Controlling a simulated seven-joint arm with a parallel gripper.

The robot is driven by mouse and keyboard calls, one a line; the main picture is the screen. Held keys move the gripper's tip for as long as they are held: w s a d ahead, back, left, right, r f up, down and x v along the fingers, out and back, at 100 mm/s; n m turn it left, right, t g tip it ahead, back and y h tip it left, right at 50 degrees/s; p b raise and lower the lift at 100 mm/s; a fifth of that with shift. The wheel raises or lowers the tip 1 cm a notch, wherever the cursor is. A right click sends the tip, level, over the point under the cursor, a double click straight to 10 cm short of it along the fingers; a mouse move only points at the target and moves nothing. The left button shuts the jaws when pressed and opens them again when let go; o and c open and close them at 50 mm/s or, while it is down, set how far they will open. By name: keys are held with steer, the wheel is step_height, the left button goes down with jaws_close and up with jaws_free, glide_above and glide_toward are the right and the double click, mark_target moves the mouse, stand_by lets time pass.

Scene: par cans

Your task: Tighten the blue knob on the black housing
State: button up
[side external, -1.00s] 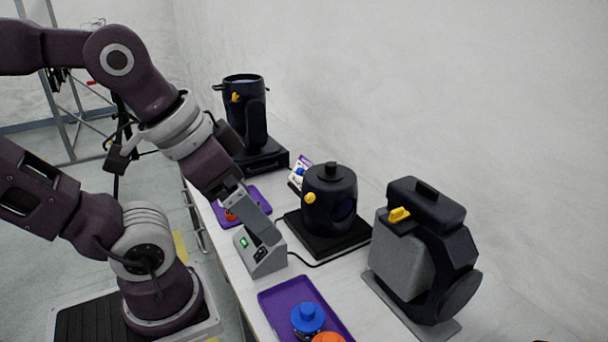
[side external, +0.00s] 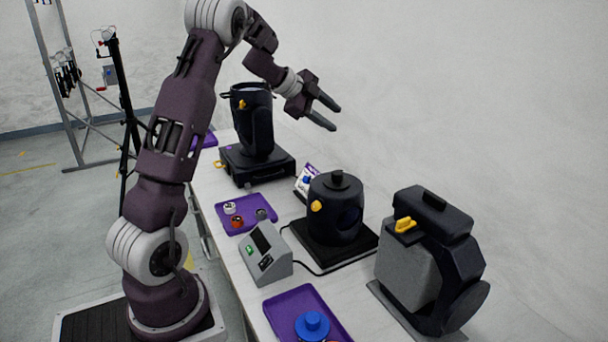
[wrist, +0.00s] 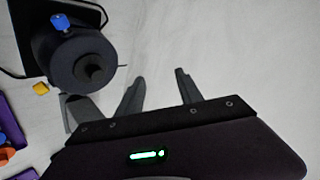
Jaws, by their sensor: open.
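The black housing (side external: 335,215) is a round canister with a short black cap on top, standing on a black base plate. It also shows in the wrist view (wrist: 72,60), at upper left. A blue knob (wrist: 62,23) shows at the housing's upper edge in the wrist view. In the side view I cannot make out this knob on the housing; a yellow knob (side external: 317,206) sits on its visible side. My gripper (side external: 336,117) is raised in the air behind and above the housing. Its fingers (wrist: 160,76) are apart with nothing between them, clear of the housing.
A grey control box (side external: 263,254) with a green light stands in front of the housing. Purple trays (side external: 282,302) (side external: 262,203) hold loose knobs. A tall black lamp unit (side external: 257,130) stands at the back, a boxy one (side external: 432,255) at the right. A card (side external: 310,172) stands behind the housing.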

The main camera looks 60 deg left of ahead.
mark_target(306, 177)
steer(key=s+a+f+m+g+h, duration=0.15)
steer(key=s+a+f+g, duration=0.35)
steer(key=s+f, duration=0.5)
steer(key=shift+n+g, duration=0.25)
steer(key=shift+g, duration=0.15)
steer(key=x, duration=0.4)
steer(key=d+x, duration=0.1)
steer(key=x, duration=0.2)
steer(key=shift+w+r, duration=0.15)
steer(key=shift+w, duration=0.05)
steer(key=shift+w+f, duration=0.25)
steer(key=shift+f, duration=0.15)
jaws_close()
